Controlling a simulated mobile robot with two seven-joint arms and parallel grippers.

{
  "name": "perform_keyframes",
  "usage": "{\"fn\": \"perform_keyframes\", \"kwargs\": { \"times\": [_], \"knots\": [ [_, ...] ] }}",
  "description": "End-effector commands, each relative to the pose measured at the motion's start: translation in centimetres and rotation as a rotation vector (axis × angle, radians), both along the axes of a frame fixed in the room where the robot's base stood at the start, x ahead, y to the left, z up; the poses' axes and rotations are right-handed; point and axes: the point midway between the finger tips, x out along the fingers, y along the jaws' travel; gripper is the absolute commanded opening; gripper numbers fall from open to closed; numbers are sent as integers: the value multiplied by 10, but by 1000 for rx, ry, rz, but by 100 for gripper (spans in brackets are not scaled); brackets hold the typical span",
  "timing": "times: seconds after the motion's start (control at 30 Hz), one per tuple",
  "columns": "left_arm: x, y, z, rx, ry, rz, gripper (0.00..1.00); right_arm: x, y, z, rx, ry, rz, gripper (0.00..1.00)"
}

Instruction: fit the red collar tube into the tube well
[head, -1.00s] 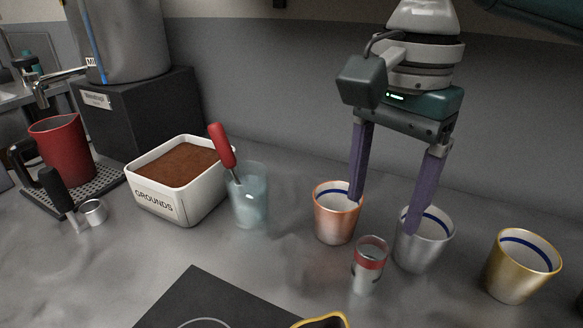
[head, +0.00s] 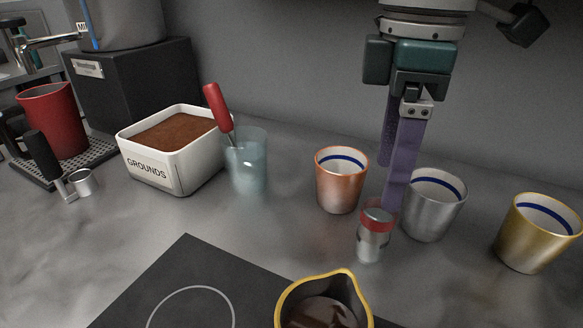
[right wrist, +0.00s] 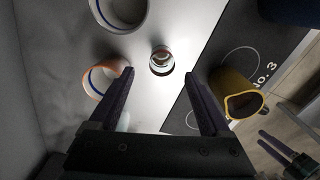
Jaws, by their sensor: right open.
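The red collar tube (head: 374,236) is a small clear-grey tube with a red band near its top. It stands upright on the counter in front of the copper and silver cups, and shows from above in the right wrist view (right wrist: 161,61). My right gripper (head: 388,188) is open and empty, pointing down just behind and above the tube. In the right wrist view the tube lies just beyond the gap between its fingertips (right wrist: 158,74). My left gripper (right wrist: 267,139) shows small at the lower right there, fingers apart. I cannot make out the tube well.
A grounds bin (head: 160,175) and glass (head: 248,175) stand left.

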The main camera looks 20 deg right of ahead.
Motion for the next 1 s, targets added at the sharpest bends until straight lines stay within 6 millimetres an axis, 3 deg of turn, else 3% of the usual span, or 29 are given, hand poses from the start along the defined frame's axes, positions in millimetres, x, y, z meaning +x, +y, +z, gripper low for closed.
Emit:
{"fn": "perform_keyframes", "kwargs": {
  "times": [0.2, 0.8, 1.0],
  "knots": [
    [0, 0, -8, 0, 0, 0, 50, 0, -1, -17, -2, 2, 139, 81],
    [0, 3, -33, 11, 0, -7, 50, -3, 3, -97, -1, 2, 136, 81],
    [0, 3, -33, 10, 1, -6, 50, -2, 3, -102, -1, -2, 137, 81]
  ]
}}
